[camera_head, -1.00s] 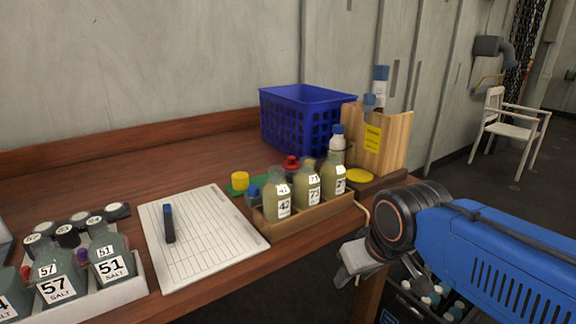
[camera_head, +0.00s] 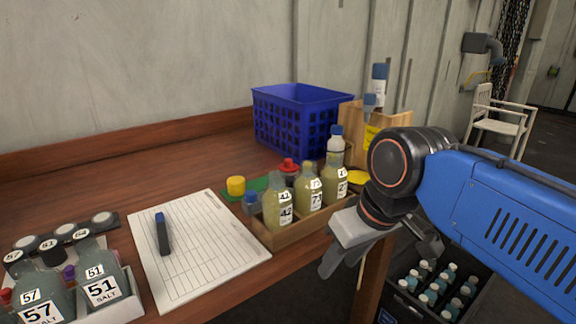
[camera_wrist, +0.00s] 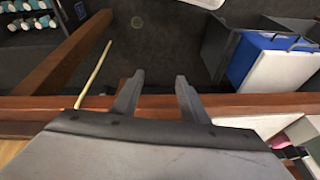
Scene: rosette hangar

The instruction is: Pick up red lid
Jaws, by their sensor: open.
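The red lid (camera_head: 289,166) lies on the table behind the row of numbered bottles, close to the green mat. It is partly hidden by the bottles in front of it. My gripper (camera_head: 338,264) is in front of the table's edge, to the right of and nearer than the lid. In the wrist view my gripper (camera_wrist: 158,90) has its fingers apart with nothing between them, above the table edge and the floor. The red lid is not visible in the wrist view.
A wooden tray (camera_head: 285,240) with numbered bottles stands between my gripper and the lid. A yellow lid (camera_head: 236,186), a blue crate (camera_head: 285,125), a clipboard sheet (camera_head: 205,262) and a wooden holder (camera_head: 398,121) are around it. A black bottle crate (camera_head: 398,303) is below the table.

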